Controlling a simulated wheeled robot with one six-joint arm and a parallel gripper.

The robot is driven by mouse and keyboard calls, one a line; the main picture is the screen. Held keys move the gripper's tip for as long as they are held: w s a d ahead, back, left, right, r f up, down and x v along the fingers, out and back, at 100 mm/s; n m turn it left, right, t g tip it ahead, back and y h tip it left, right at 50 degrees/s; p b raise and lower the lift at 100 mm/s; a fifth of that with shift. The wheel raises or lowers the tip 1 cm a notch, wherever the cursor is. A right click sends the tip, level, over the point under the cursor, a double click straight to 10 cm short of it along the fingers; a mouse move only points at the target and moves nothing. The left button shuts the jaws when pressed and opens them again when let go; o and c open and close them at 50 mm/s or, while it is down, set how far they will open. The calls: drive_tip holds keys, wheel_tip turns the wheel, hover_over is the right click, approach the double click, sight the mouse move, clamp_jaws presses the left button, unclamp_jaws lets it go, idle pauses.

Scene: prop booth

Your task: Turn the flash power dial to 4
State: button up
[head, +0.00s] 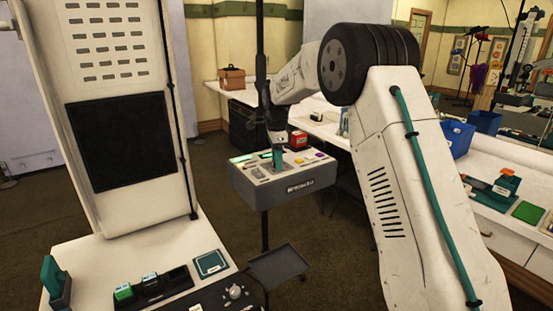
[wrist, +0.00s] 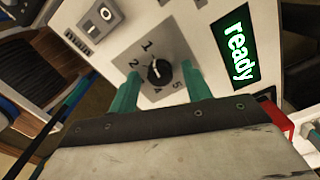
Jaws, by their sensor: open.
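The flash power dial (wrist: 160,71) is a black round knob on a grey square plate in the wrist view. The numbers 1, 2, 4 and 5 show around it; 4 is partly covered, and 3 cannot be made out. A small pale mark is on the knob, but its setting is unclear. My gripper (wrist: 161,73) is open, its two green fingers on either side of the knob; contact cannot be told. In the head view, my gripper (head: 278,151) points down over the grey control box (head: 290,193), and hides the dial.
A green screen reading "ready" (wrist: 236,45) and a switch marked 0 (wrist: 96,20) flank the dial. A small dark tray (head: 278,265) is below the box.

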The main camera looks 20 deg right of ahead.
drive_tip(key=c, duration=1)
